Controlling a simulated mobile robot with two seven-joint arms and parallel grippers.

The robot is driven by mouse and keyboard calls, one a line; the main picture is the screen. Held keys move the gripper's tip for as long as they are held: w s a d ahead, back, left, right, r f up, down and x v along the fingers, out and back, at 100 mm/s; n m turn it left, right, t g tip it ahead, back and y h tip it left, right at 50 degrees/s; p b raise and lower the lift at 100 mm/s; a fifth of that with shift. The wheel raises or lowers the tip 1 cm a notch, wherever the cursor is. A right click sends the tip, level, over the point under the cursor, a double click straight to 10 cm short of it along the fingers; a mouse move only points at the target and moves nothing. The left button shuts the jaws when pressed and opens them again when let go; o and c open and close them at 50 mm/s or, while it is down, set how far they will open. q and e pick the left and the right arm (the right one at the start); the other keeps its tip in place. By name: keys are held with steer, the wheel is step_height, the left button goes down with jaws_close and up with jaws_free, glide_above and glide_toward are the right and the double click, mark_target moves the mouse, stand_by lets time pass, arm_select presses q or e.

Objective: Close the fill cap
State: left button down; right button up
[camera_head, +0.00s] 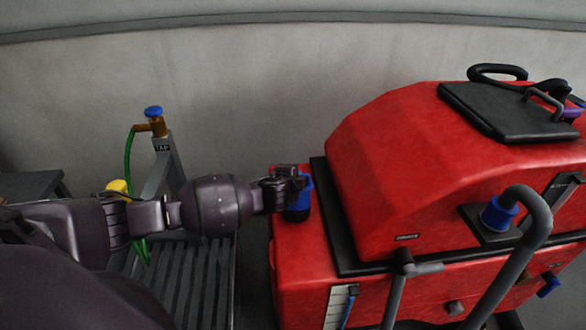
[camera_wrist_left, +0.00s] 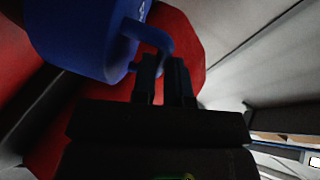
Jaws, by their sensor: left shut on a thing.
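The blue fill cap (camera_head: 300,203) is at the left end of the red scrubber tank (camera_head: 300,262), with a dark area just below it. My left gripper (camera_head: 292,184) reaches in from the left and partly covers the cap. In the left wrist view the cap (camera_wrist_left: 80,35) fills the upper left, and a curved blue tab (camera_wrist_left: 150,36) sticks out from it. The fingers of my left gripper (camera_wrist_left: 164,75) are shut on this tab. The filler opening is not clearly visible, so I cannot tell how the cap sits against it. My right gripper is not in view.
A grey slatted stand (camera_head: 205,270) with a blue-handled brass tap (camera_head: 155,122) and green hose (camera_head: 130,165) is at the left. The raised red tank body (camera_head: 430,175) with a black lid (camera_head: 510,110) and grey pipe (camera_head: 520,250) is at the right.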

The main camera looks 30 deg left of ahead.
arm_select(q)
steer(key=shift+s+d+f, duration=0.2)
steer(key=shift+s+f, duration=0.2)
steer(key=shift+f, duration=0.05)
steer(key=shift+s+d+f, duration=0.2)
steer(key=shift+s+f, duration=0.1)
steer(key=shift+f, duration=0.2)
steer(key=shift+s+f, duration=0.1)
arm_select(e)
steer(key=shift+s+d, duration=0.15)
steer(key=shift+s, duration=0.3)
